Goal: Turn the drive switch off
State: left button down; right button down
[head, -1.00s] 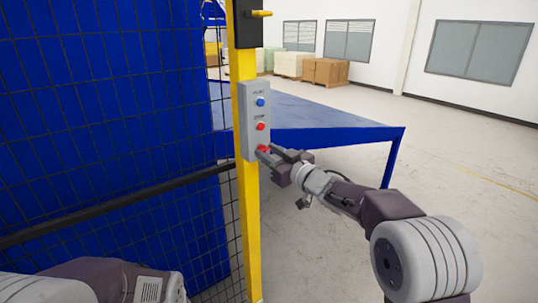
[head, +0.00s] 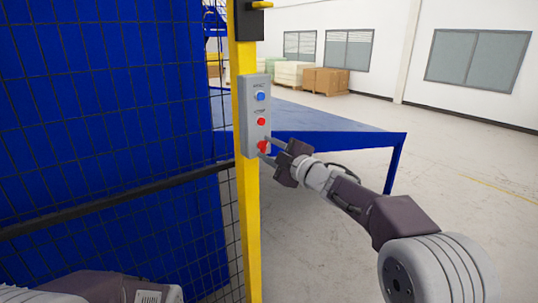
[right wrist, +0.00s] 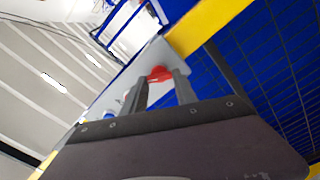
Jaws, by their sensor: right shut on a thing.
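A grey control box (head: 246,120) is fixed to a yellow post. It bears a blue button (head: 261,96) at the top, a red button (head: 261,121) in the middle and a lower red switch (head: 262,146). My right gripper (head: 266,150) reaches in from the right, with one finger above and one below the lower red switch, shut on it. In the right wrist view, the red switch (right wrist: 159,74) shows between the two finger ends. The switch's exact turn angle is hard to make out. My left gripper is out of view; only part of my left arm shows at the lower left.
The yellow post (head: 249,220) edges a black mesh fence (head: 110,130) with blue panels behind it. A blue table (head: 330,125) stands behind the box to the right. Boxes (head: 325,80) stand far back. The floor at the right is open.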

jog(key=n, duration=0.2)
jog(key=n+b, duration=0.1)
jog(key=n, duration=0.1)
jog(key=n+b, duration=0.1)
jog(key=shift+f+n, duration=0.25)
jog(key=shift+n, duration=0.15)
jog(key=shift+b, duration=0.3)
jog(key=c, duration=1)
grip_release()
jog(key=shift+o, duration=0.2)
jog(key=shift+r, duration=0.1)
jog(key=b+v, duration=0.1)
jog(key=v, duration=0.8)
